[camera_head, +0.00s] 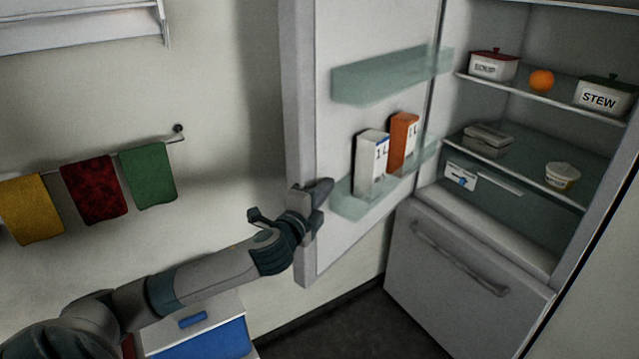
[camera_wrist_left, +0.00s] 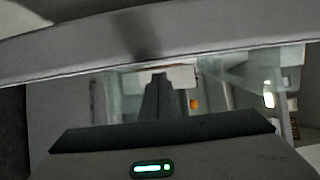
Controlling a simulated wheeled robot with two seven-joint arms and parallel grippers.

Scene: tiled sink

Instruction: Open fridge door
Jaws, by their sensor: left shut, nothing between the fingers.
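The fridge door (camera_head: 300,130) stands wide open, swung out to the left, with its inner side and two glass shelves facing the room. The fridge interior (camera_head: 520,130) is exposed on the right. My left gripper (camera_head: 322,190) is shut and empty at the door's free edge, its fingertips over the inner side. I cannot tell from the head view whether it touches the door. In the left wrist view, the door edge (camera_wrist_left: 160,45) crosses the picture just beyond the shut fingers (camera_wrist_left: 157,85). My right gripper is not in view.
The door shelf holds two cartons, one white (camera_head: 371,163) and one orange (camera_head: 402,142). Pots and an orange (camera_head: 541,80) stand on the fridge shelves. A closed lower drawer (camera_head: 460,285) sits below. Towels (camera_head: 95,190) hang on the left wall. A blue-fronted cabinet (camera_head: 205,340) stands below my arm.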

